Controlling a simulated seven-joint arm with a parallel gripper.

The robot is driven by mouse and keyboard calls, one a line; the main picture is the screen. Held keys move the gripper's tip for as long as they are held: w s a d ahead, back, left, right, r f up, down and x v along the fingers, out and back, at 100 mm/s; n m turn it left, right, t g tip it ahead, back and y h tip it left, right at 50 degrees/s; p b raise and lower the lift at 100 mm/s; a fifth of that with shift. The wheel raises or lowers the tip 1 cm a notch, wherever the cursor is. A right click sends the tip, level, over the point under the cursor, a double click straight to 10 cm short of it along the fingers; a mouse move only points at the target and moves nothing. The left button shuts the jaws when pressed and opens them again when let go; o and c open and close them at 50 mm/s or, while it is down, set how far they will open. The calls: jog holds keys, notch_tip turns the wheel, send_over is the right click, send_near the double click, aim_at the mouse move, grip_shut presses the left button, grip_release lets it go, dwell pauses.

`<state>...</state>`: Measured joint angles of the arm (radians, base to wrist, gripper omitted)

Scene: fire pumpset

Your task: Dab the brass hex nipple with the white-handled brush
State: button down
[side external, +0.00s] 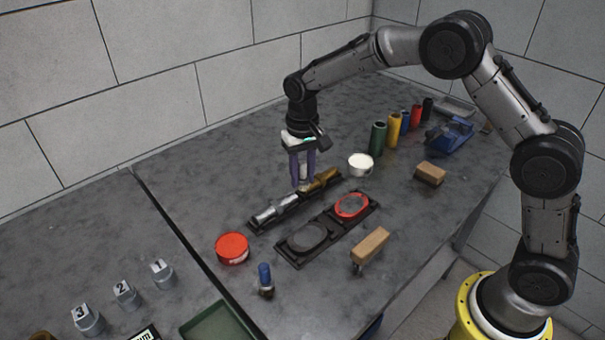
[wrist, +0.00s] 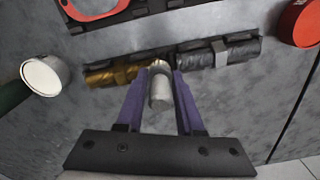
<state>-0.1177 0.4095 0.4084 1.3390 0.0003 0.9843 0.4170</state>
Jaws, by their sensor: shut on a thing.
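The brass hex nipple (side external: 324,178) lies along the far part of a dark holder (side external: 255,228), with a silver fitting (side external: 272,209) in line with it. In the wrist view the brass nipple (wrist: 113,75) is at left and the silver fitting (wrist: 222,54) at right. My gripper (side external: 303,180), with purple fingers, is shut on the white-handled brush (wrist: 160,92). The brush points down, and its pale tip is at the inner end of the brass nipple, near the gap between the two fittings. I cannot tell whether the bristles touch the brass.
A black tray (side external: 285,256) with a grey disc and a red ring lies in front. A red tin (side external: 232,247), a white tin (side external: 361,163), a wooden-handled brush (side external: 371,245) and a blue-topped item (side external: 265,280) stand around. Several coloured cylinders (side external: 378,138) stand at the back right.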

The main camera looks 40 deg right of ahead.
jog(key=shift+d, duration=0.15)
jog(key=shift+d, duration=1.05)
jog(key=shift+a, duration=0.1)
dwell(0.7)
jog(key=shift+a, duration=1.1)
jog(key=shift+d, duration=0.15)
dwell(0.4)
jog(key=shift+d, duration=1.05)
jog(key=shift+r, duration=0.1)
jog(key=shift+r, duration=2.95)
